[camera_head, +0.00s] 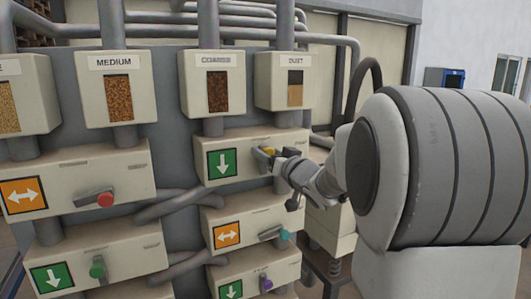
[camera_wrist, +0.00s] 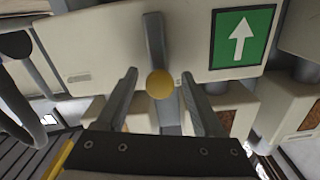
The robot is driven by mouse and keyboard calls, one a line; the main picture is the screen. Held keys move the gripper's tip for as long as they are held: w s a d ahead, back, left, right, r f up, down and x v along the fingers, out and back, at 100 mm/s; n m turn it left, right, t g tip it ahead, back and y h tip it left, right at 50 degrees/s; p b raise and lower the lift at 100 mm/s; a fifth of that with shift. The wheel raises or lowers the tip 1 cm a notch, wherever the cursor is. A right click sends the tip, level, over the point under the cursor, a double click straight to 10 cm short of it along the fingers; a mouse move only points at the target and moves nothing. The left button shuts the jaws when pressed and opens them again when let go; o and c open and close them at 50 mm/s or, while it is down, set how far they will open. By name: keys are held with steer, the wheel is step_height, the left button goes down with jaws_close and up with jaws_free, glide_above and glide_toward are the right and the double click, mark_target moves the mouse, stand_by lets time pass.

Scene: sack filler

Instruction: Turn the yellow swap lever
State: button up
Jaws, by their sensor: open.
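The yellow swap lever (camera_head: 267,152) is on the cream box (camera_head: 207,141) below the coarse and dust hoppers, beside a green sign with a white down arrow. In the wrist view the lever is a grey bar with a round yellow knob (camera_wrist: 160,84). My gripper (camera_wrist: 158,82) is open, with one finger on each side of the knob. A gap shows between the knob and each finger. In the head view my gripper (camera_head: 277,158) is at the lever and partly hides it.
Other levers have a red knob (camera_head: 105,199), a green knob (camera_head: 97,270), a teal knob (camera_head: 285,235) and a purple knob (camera_head: 267,284). Grey pipes (camera_head: 165,205) run between the boxes. Labelled hoppers, including the medium one (camera_head: 118,62), stand above.

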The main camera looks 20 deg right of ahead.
jaws_close()
stand_by(0.4)
stand_by(1.1)
